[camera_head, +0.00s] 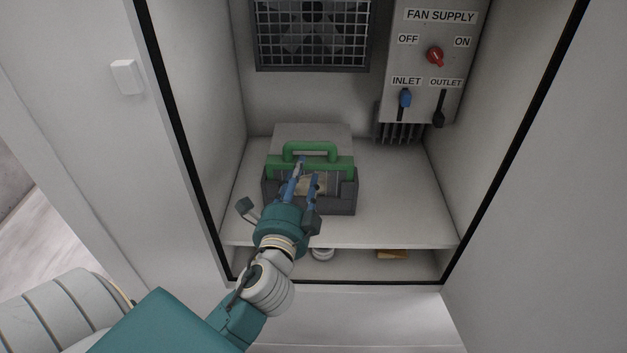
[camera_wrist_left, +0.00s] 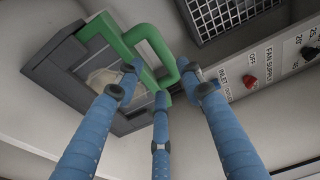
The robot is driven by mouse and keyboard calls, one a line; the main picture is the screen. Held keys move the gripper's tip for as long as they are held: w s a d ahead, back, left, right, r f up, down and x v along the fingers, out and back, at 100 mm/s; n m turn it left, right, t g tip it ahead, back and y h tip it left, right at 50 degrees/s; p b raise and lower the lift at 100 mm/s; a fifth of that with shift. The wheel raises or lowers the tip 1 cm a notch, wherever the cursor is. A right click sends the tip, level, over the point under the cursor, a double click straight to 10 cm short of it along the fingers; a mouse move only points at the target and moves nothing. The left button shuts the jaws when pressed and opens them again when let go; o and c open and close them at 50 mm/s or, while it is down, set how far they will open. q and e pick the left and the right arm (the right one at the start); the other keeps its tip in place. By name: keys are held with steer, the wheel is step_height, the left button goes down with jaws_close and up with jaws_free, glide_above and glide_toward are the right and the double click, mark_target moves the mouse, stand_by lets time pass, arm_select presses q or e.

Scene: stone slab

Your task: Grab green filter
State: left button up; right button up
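The green filter (camera_head: 341,162) has a green frame with a raised green handle (camera_head: 311,147) and sits in a dark grey holder (camera_head: 341,206) on the cabinet shelf. It also shows in the left wrist view, with its green handle (camera_wrist_left: 153,39) just beyond my fingers. My left gripper (camera_head: 306,175) has blue fingers that reach over the front of the holder toward the handle. In the left wrist view the fingers (camera_wrist_left: 165,85) are spread apart with nothing between them. Whether a fingertip touches the handle I cannot tell. My right gripper is not in view.
A fan grille (camera_head: 312,35) is on the cabinet's back wall. A control panel (camera_head: 432,75) with a red knob and two levers is at the right. The cabinet side walls stand close on both sides. The shelf (camera_head: 395,200) is clear right of the holder.

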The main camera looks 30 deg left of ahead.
mark_target(310, 149)
arm_select(q)
steer(key=p+x, duration=0.2)
steer(key=x, duration=0.8)
steer(key=shift+d+r, duration=0.1)
steer(key=shift+w, duration=0.4)
steer(key=shift+s, duration=0.1)
steer(key=shift+c, duration=0.3)
jaws_close()
